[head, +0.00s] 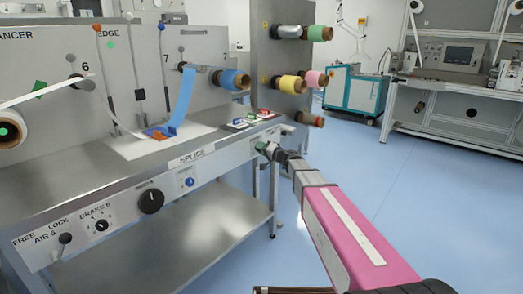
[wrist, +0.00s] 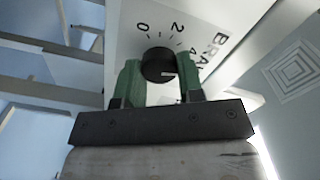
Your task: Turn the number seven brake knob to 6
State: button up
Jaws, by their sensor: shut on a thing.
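My gripper (head: 266,150) is at the right end of the bench's front panel, past the SPLICE label. In the wrist view the green fingers of my gripper (wrist: 158,68) are shut on a round black knob (wrist: 158,61), one on each side. A printed scale with 0, 2 and higher numbers runs around the knob, beside a label reading BRA, its end cut off. A small pale mark shows on the knob's lower right; its exact reading is unclear. In the head view my gripper hides this knob.
The bench front panel (head: 215,165) also carries the brake 6 knob (head: 101,225), a large black knob (head: 151,201) and a blue knob (head: 190,182). Coloured rolls (head: 293,84) stick out above the bench's right end. The blue floor (head: 420,180) to the right is clear.

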jog(key=shift+f+m, duration=0.1)
jog(key=shift+m, duration=4.1)
jog(key=o, duration=0.9)
jog(key=v, duration=1.1)
